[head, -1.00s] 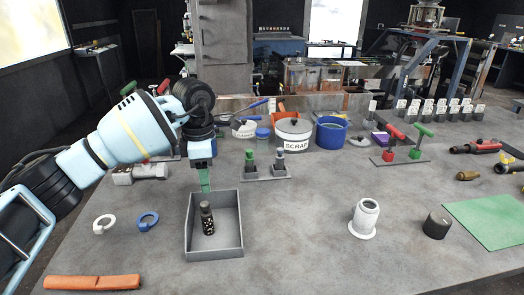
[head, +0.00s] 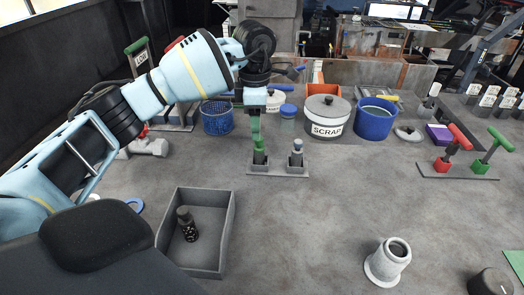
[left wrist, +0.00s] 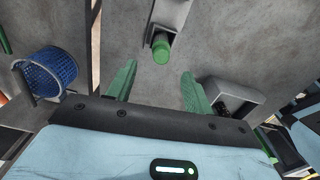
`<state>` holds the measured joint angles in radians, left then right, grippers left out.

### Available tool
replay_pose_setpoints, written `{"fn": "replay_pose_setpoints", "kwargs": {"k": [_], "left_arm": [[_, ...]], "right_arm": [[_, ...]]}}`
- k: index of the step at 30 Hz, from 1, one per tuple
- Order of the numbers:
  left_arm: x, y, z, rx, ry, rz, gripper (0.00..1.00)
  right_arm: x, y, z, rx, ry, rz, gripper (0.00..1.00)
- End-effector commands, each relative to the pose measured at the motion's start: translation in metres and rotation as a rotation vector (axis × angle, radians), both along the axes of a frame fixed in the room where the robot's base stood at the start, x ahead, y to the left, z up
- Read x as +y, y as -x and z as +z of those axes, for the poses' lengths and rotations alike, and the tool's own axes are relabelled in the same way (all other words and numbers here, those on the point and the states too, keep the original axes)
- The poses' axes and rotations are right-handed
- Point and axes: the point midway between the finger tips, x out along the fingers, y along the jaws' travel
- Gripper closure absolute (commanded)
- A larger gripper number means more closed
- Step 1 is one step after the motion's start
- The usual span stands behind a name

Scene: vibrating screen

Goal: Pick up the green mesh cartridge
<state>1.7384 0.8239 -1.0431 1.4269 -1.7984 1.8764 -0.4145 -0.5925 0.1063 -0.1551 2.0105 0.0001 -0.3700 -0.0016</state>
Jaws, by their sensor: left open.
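The green mesh cartridge (head: 259,153) stands upright in the left place of a small grey stand (head: 278,170). A second cartridge with a grey top (head: 296,155) stands in the right place. My left gripper (head: 255,132) points down right above the green cartridge, its green fingers overlapping the cartridge's top in the head view. In the left wrist view the fingers (left wrist: 158,88) are spread apart with nothing between them. There the green cartridge (left wrist: 161,48) shows ahead of the gap, apart from both fingers. My right gripper is not in view.
A grey tray (head: 228,232) holding a dark cartridge (head: 187,225) lies in front. The scrap bucket (head: 327,118), a blue tub (head: 375,120) and a blue mesh basket (head: 217,118) stand behind. The table right of the tray is clear up to a white flanged part (head: 388,262).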

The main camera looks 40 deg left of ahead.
Motion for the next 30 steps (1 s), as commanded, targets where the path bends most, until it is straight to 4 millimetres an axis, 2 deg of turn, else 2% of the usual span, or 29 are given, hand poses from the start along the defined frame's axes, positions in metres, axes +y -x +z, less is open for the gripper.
{"fn": "replay_pose_setpoints", "kwargs": {"k": [6, 13, 22, 30], "left_arm": [[0.000, 0.000, -0.022, 0.003, -0.002, -0.001, 0.48], [-0.002, 0.000, -0.030, 0.002, -0.001, -0.001, 0.48], [-0.006, -0.003, -0.068, 0.003, -0.002, 0.000, 0.48], [-0.006, -0.003, -0.075, -0.001, -0.001, 0.000, 0.48]], "right_arm": [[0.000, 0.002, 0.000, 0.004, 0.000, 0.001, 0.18], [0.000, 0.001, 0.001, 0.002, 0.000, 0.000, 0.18], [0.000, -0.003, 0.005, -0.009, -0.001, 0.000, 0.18], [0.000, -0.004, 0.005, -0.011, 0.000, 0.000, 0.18]]}}
